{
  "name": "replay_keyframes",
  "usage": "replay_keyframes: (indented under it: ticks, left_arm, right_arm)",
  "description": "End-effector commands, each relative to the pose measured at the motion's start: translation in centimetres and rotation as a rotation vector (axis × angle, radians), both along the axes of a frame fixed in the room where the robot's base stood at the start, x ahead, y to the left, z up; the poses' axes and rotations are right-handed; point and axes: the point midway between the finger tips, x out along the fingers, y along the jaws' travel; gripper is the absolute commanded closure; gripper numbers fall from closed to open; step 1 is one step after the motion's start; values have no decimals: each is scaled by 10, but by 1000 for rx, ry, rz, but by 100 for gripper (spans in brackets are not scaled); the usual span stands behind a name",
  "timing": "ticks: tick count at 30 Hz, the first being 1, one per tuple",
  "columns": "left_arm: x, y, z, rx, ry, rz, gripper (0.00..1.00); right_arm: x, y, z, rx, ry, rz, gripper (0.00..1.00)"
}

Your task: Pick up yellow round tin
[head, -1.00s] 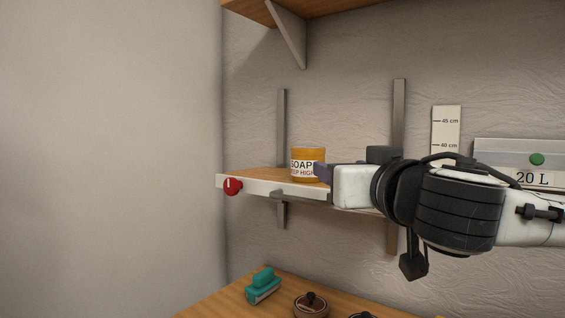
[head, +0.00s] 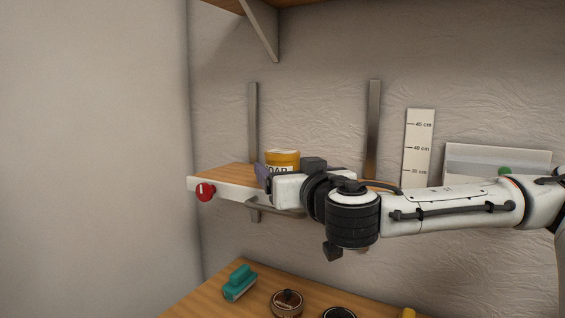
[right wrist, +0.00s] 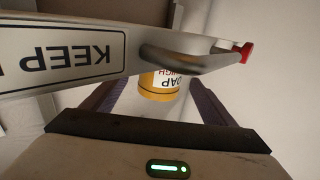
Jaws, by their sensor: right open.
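The yellow round tin (head: 284,156) stands upright on the wooden shelf, with a white label that reads SOAP. In the head view my right gripper (head: 264,178) is in front of it and hides its lower part. In the right wrist view the tin (right wrist: 158,88) appears upside down, in the gap between the two fingers of my open right gripper (right wrist: 155,98). The tin is narrower than the gap. I cannot tell whether the fingertips reach around it or stop short. My left gripper is not in view.
The shelf (head: 222,174) has a white front edge with a red knob (head: 205,192). A grey rail (right wrist: 190,62) crosses near the gripper. On the lower bench (head: 225,305) are a teal brush-like object (head: 239,283) and round tins (head: 287,303). A height scale (head: 419,145) is on the wall.

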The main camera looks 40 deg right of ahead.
Motion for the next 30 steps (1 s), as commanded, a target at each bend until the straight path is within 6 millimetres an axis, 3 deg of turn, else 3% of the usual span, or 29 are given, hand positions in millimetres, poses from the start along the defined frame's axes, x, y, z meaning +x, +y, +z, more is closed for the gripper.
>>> replay_keyframes:
  ticks: [5,13,22,30]
  left_arm:
    - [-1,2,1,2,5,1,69]
    - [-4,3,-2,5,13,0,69]
    - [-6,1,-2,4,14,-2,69]
    - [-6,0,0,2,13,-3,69]
  right_arm:
    - [18,-10,0,-1,2,-2,21]
    - [20,-10,0,2,-1,0,23]
    - [19,-10,0,2,-1,-1,73]
    - [19,-10,5,-1,-5,-1,74]
